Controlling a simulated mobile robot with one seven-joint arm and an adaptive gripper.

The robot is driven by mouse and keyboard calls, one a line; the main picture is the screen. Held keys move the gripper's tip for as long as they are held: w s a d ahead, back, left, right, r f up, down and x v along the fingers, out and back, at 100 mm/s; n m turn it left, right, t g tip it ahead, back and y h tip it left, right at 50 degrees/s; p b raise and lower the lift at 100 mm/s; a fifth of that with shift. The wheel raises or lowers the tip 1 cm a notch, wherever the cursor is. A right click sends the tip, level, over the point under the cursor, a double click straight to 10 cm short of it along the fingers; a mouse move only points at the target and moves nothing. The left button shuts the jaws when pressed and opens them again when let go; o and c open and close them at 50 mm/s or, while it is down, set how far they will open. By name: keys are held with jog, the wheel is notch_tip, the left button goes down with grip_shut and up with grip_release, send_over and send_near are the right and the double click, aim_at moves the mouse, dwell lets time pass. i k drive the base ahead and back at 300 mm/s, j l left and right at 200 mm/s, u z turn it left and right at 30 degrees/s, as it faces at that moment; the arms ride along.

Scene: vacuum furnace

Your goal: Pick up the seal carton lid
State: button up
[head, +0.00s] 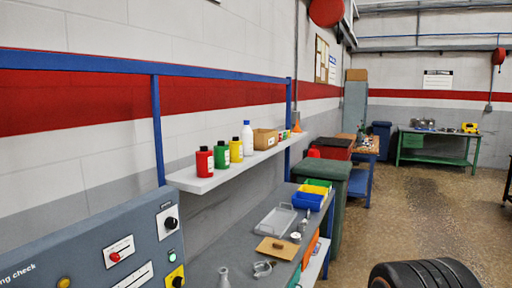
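A flat brown cardboard-coloured piece (268,250) lies on the grey workbench (236,250), with a small dark item on it. It may be the seal carton lid, but I cannot tell for sure. A small brown open carton (265,139) stands on the white wall shelf (215,180), to the right of the bottles. Whether a separate lid is on or by this carton is too small to tell. My gripper is not in view.
A clear tray (276,220), a metal clamp-like part (263,268) and a flask (224,277) are on the bench. Yellow and blue bins (308,201) stand at its far end. A control panel (100,250) fills the lower left. Black tyre-like rings (425,275) sit lower right; floor beyond is clear.

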aim_at(284, 251)
jog(key=i+l+u, duration=0.1)
jog(key=u, duration=0.3)
jog(key=l+u, duration=0.2)
jog(key=u, duration=0.2)
jog(key=i+l+u, duration=0.2)
jog(key=l, duration=0.2)
jog(key=l+u, duration=0.2)
jog(key=l, duration=0.15)
jog(key=l+u, duration=0.3)
jog(key=l, duration=2.85)
jog(key=i+u, duration=0.05)
